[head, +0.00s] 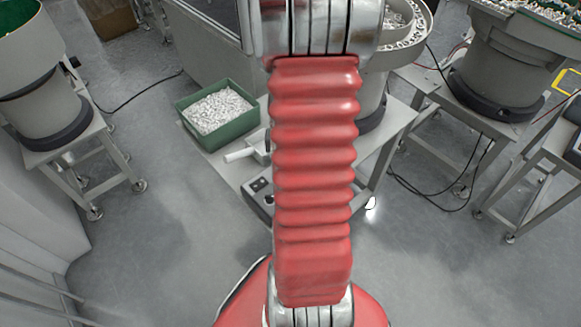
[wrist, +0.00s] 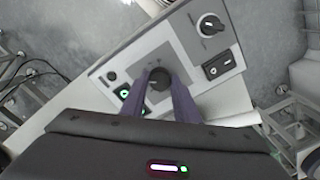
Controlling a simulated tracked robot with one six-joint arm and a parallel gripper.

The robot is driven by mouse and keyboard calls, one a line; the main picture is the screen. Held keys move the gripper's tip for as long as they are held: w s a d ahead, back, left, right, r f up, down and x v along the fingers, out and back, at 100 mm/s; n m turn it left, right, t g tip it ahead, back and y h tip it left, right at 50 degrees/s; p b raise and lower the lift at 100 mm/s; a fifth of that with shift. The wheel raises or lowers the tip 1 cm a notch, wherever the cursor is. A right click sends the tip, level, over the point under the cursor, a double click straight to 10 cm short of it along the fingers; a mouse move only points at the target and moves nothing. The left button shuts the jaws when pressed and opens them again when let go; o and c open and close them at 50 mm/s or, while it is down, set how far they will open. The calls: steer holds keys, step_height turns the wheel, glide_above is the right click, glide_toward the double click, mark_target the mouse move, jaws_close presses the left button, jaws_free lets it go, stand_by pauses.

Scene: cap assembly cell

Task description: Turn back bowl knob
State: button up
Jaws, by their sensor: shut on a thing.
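A dark round knob (wrist: 158,78) on the control panel (wrist: 197,85) sits between the two purple-grey fingers of my gripper (wrist: 160,83) in the wrist view. The fingers are shut on it, one on each side. A second black knob (wrist: 211,25) with a pale pointer line is at the upper right of the panel, clear of the fingers. The panel labels are too small to read. In the head view my red arm hides the gripper and most of the control box (head: 258,199).
A black rocker switch (wrist: 223,64) and a green-lit button (wrist: 124,92) flank the fingers. In the head view, a green bin (head: 240,127) of white caps stands on the table behind the control box. Bowl feeders stand at the left (head: 45,95) and right (head: 510,60). Cables cross the floor.

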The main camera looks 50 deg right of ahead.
stand_by(0.3)
steer(key=o, duration=1.1)
steer(key=shift+c, duration=0.2)
steer(key=shift+r, duration=0.1)
step_height(320, 180, up, 14)
steer(key=shift+f, duration=0.25)
steer(key=w+a+r+n+t, duration=0.1)
steer(key=a+r+n, duration=0.4)
steer(key=a, duration=1)
steer(key=a+r+n+t, duration=0.4)
steer(key=a+r+n, duration=0.2)
steer(key=a, duration=1)
steer(key=shift+w+r+t, duration=0.3)
steer(key=shift+w+r, duration=0.1)
steer(key=shift+r, duration=0.4)
